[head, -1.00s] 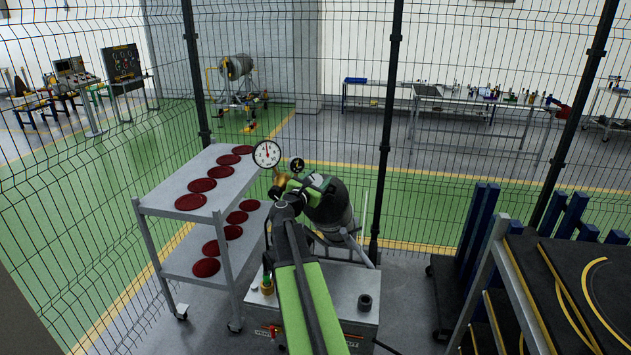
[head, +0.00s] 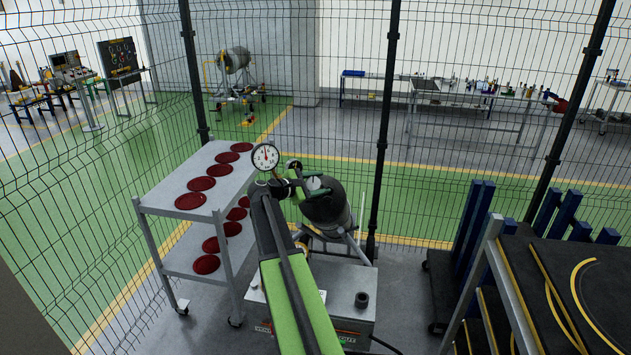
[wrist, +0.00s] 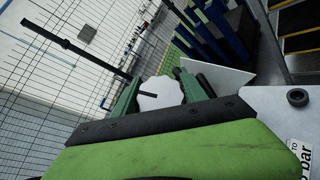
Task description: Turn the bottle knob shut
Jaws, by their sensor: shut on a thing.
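The bottle (head: 328,208) is a dark grey cylinder, tilted on a stand beyond my arm. The knob (wrist: 158,93) is a pale, scalloped disc in the wrist view, between the two green fingers of my gripper (wrist: 160,84). A dark bar or slot shows across its face. In the head view my gripper (head: 313,187) is at the bottle's near end, shut on the knob; my arm hides part of the bottle's fittings.
A round white gauge (head: 265,157) and a smaller dark gauge (head: 293,165) stand close to my gripper. A grey shelf cart (head: 160,203) with red discs is at left. A grey cabinet (head: 342,285) stands below. Black mesh fence posts (head: 386,130) rise behind the bottle. A rack (head: 500,290) is at right.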

